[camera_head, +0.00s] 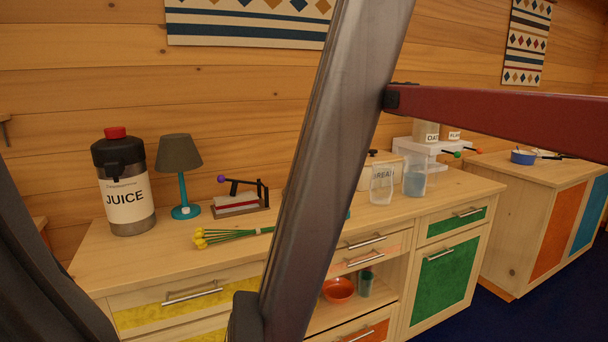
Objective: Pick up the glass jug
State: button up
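Two clear glass vessels stand side by side near the right end of the long wooden counter (140,262). Either could be the glass jug; handles and spouts are too small to make out. My gripper is not in view. A grey diagonal link of my arm crosses the middle of the view and hides part of the counter.
A juice dispenser (127,195), a lamp (180,160), a lever device (242,198) and yellow flowers (228,235) stand or lie on the counter's left half. An orange bowl (338,289) is in the open shelf below. A second cabinet (545,170) stands at right.

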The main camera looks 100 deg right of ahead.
aim_at(414, 184)
jog(key=z, duration=4.35)
